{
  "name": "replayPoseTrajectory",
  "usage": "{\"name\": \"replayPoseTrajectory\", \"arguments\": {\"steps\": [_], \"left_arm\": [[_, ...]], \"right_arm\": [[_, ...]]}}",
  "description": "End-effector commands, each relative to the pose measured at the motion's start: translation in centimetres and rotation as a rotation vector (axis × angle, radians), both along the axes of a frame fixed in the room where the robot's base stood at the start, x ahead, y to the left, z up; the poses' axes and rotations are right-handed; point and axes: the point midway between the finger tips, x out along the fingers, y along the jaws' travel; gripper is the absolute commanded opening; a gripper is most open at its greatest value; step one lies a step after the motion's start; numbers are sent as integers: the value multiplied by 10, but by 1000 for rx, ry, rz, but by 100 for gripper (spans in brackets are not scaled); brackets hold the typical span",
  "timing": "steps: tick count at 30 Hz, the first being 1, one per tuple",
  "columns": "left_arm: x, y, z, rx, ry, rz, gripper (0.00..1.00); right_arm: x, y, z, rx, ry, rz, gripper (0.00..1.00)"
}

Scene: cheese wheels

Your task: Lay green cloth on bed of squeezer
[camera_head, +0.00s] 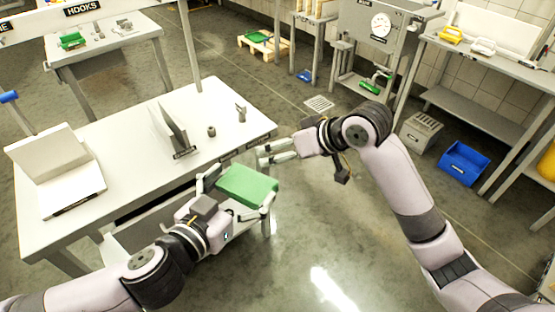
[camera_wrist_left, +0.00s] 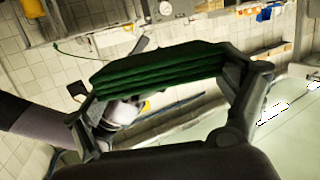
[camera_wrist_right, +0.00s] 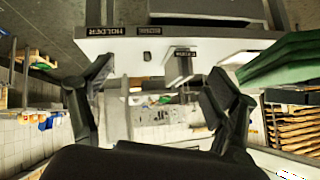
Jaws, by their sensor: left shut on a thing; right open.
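The green cloth (camera_head: 247,185) is a thick folded pad. My left gripper (camera_head: 238,190) is shut on it by two opposite sides and holds it in the air off the front right edge of the white table. In the left wrist view the folded layers of the cloth (camera_wrist_left: 155,68) span between the two fingers. My right gripper (camera_head: 264,155) is open and empty, just beyond the cloth and to its right. The cloth (camera_wrist_right: 285,60) shows at the right of the right wrist view, beside the fingers. I cannot tell for sure which thing is the squeezer; a grey machine with a round dial (camera_head: 381,25) stands at the back.
The white table (camera_head: 110,130) carries an open hinged white box (camera_head: 60,170), a dark upright plate in a holder (camera_head: 172,135) and small metal parts. A blue bin (camera_head: 463,163) and a grey crate (camera_head: 420,132) stand on the floor at right. The floor between is clear.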

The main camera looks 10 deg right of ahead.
Motion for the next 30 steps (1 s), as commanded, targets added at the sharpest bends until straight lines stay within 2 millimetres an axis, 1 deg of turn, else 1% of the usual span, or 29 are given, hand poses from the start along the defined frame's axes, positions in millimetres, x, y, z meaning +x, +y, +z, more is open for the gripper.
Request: {"name": "replayPoseTrajectory", "arguments": {"steps": [1,2,3,6,9,12,13,16,20,30], "left_arm": [[0,0,0,0,0,0,68],[0,0,0,0,0,0,68],[0,0,0,0,0,0,68],[0,0,0,0,0,0,68],[0,0,0,0,0,0,68],[0,0,0,0,0,0,68],[0,0,0,0,0,0,68],[0,0,0,0,0,0,68],[0,0,0,0,0,0,68],[0,0,0,0,0,0,68]], "right_arm": [[-14,6,27,-19,-36,50,82],[-25,10,39,-31,-49,80,82],[-39,15,54,-49,-68,120,82],[-74,24,79,-100,-107,216,82],[-104,28,93,-148,-138,289,82],[-123,29,100,-184,-159,337,82],[-126,30,101,-191,-163,347,82],[-131,32,100,-204,-168,363,82],[-126,40,89,-202,-163,365,82],[-98,76,44,-202,-164,364,82]]}}
